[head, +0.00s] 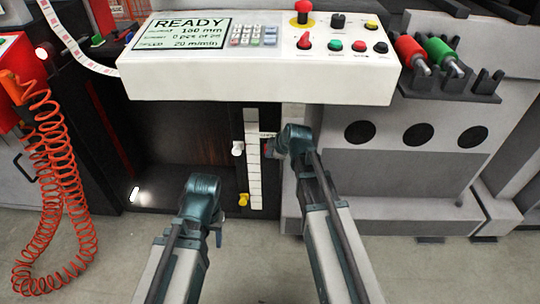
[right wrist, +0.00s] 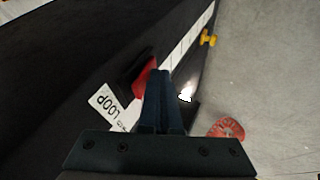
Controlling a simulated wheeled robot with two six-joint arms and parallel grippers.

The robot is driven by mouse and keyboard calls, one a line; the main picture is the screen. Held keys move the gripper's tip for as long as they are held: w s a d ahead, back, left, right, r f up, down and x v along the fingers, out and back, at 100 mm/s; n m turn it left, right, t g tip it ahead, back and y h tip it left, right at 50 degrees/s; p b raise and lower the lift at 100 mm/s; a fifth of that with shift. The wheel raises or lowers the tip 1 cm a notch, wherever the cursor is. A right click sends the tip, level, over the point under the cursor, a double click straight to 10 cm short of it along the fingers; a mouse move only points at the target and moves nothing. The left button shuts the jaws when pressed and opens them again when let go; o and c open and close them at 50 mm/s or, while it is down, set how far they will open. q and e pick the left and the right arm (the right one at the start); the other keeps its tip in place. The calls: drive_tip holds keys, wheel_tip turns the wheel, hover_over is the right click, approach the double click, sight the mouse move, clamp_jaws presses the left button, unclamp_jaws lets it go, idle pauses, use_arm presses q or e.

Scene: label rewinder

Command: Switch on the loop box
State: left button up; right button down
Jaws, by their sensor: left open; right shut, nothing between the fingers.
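The loop box is the dark open bay (head: 180,140) under the console, with a white scale strip (head: 253,180) along its right side. A red switch (head: 267,148) sits beside the strip, partly hidden by my right gripper (head: 284,147). In the right wrist view the red switch (right wrist: 145,80) is in a black housing beside a white label reading "LOOP" (right wrist: 106,103). My right gripper (right wrist: 158,82) is shut and empty, its tips right at the switch; I cannot tell whether they touch. My left gripper (head: 212,226) is open, low in front of the bay, its fingers mostly hidden.
The console (head: 260,75) overhangs the bay; its screen (head: 182,32) reads READY. A white knob (head: 238,148) and a yellow knob (head: 243,199) stick out by the strip. A coiled orange hose (head: 60,190) hangs at left. Floor in front is clear.

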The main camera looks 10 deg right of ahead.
use_arm(q)
drive_tip(key=shift+r, duration=0.2)
use_arm(e)
drive_tip(key=shift+w+r, duration=0.1)
drive_tip(key=shift+r, duration=0.1)
use_arm(q)
drive_tip(key=shift+r+p, duration=0.7)
drive_tip(key=shift+p, duration=0.1)
use_arm(e)
drive_tip(key=shift+r, duration=0.75)
use_arm(q)
wheel_tip(320, 180, up, 9)
drive_tip(key=d+p, duration=0.1)
drive_tip(key=p, duration=0.8)
drive_tip(key=shift+s, duration=0.25)
use_arm(e)
drive_tip(key=s+a+f+v, duration=0.1)
drive_tip(key=s+v, duration=0.1)
drive_tip(key=v, duration=1)
drive_tip(key=shift+a+r, duration=0.15)
drive_tip(key=shift+r, duration=0.05)
drive_tip(key=shift+s, duration=0.1)
